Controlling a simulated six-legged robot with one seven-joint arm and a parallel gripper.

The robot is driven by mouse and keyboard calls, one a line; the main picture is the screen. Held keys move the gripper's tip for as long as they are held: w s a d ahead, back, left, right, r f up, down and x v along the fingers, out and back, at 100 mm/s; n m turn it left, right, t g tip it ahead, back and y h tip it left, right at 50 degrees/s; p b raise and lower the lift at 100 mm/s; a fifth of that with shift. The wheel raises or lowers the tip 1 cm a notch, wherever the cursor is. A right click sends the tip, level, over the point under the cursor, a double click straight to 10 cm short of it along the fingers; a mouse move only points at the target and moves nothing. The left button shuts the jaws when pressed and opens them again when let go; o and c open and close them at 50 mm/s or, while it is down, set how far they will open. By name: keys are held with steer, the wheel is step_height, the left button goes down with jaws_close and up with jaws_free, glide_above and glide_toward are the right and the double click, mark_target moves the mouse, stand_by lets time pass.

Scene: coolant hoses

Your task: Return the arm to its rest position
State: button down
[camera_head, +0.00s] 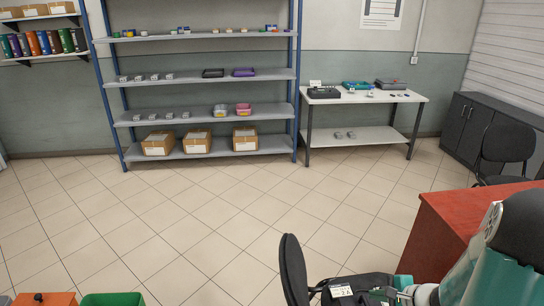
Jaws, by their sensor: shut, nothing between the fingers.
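Part of my arm, a teal and grey link with a dark joint, shows at the lower right corner, beside the red-topped desk (437,229). I do not make out the fingers of my gripper in this view. The arm's far end runs toward the bottom edge, where the picture cuts it off. A black body with a white label shows at the bottom, just left of the link; I cannot tell what it belongs to.
A dark chair back (292,270) stands at bottom centre. An orange box (45,299) and a green bin (112,299) are at the lower left. A shelf unit (205,77) and white table (362,97) stand at the back. Another chair (508,143) is at right. The tiled floor between is clear.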

steer(key=a+r+n+g, duration=0.2)
steer(key=a+r+n, duration=0.4)
steer(key=a+r, duration=0.3)
steer(key=s+a+r+n+h, duration=0.2)
steer(key=s+a+r+n, duration=0.2)
steer(key=s+r, duration=0.3)
steer(key=s+a+r+n+h, duration=0.3)
steer(key=s+a+r+n, duration=0.2)
steer(key=s+r+n, duration=0.2)
step_height(320, 180, up, 2)
steer(key=shift+r, duration=0.1)
